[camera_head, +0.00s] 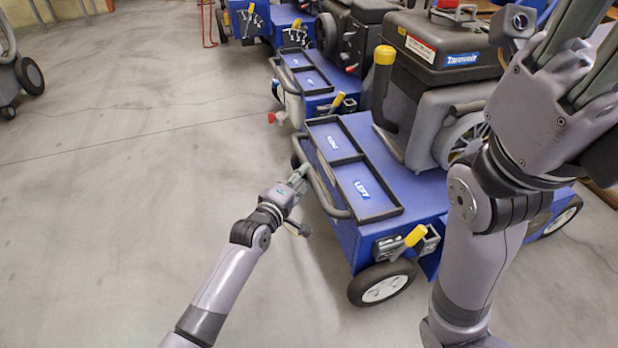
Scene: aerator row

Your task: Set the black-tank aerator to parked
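The nearest blue aerator (342,231) carries a black tank (440,50) with a blue label. A yellow-gripped lever (415,236) sits in a dark slotted bracket low on its near side, tilted up to the right. A second yellow grip (384,56) stands upright beside the tank. My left gripper (300,174) is low beside the grey tubular handle (322,182) on the aerator's left; I cannot tell whether it touches it, and its finger gap is not clear. My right gripper (590,50) is raised at the upper right, fingers apart, empty as far as shown, tips cut off.
A black two-part tray (347,160) lies on the aerator's deck. More blue aerators with yellow levers (337,101) stand behind in a row. A black wheel (382,284) is below the near lever. The concrete floor on the left is clear, except a wheeled machine (28,75) far left.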

